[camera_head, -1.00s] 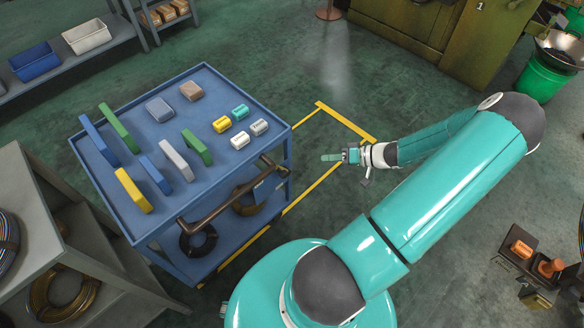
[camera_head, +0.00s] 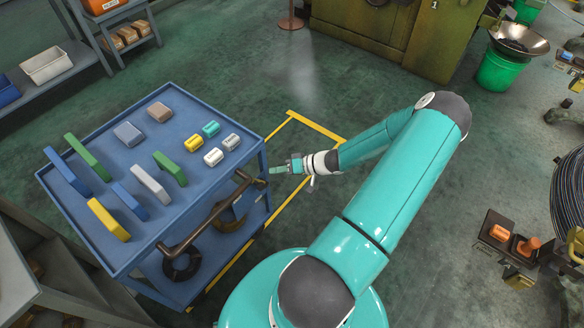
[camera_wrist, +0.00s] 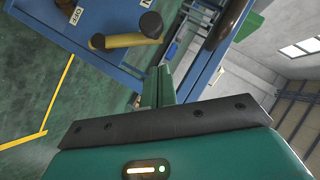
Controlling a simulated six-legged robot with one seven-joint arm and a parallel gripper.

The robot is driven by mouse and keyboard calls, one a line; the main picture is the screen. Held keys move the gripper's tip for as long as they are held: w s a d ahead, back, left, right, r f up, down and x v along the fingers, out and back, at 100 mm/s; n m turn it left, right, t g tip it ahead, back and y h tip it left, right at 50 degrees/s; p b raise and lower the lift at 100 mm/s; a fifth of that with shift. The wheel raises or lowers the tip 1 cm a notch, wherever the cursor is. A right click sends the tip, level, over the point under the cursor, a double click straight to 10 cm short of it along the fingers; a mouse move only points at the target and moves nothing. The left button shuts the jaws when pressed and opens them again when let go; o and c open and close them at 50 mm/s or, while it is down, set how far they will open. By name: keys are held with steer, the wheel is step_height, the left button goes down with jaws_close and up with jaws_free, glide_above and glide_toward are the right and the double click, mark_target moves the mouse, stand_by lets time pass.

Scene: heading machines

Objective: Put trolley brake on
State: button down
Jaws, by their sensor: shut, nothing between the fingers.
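The blue trolley (camera_head: 185,92) stands left of my arm in the head view, with a brown bar handle (camera_head: 205,218) along its near end. A brass-coloured lever (camera_wrist: 127,40) with dark round ends sits on that panel, left of and beyond the fingertips. A white label that appears to read OFF (camera_wrist: 73,14) is beside it. I see no contact with the lever.
Coloured blocks and small cylinders lie on the trolley top. Yellow floor lines (camera_head: 316,125) run beside the trolley. A grey shelf (camera_head: 25,270) stands at lower left. A green bucket (camera_head: 497,70) and a green machine (camera_head: 385,35) are at the back.

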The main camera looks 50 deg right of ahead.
mark_target(257, 182)
steer(key=shift+w+a+f, duration=0.15)
steer(key=shift+a+f, duration=1.1)
steer(key=shift+a, duration=0.25)
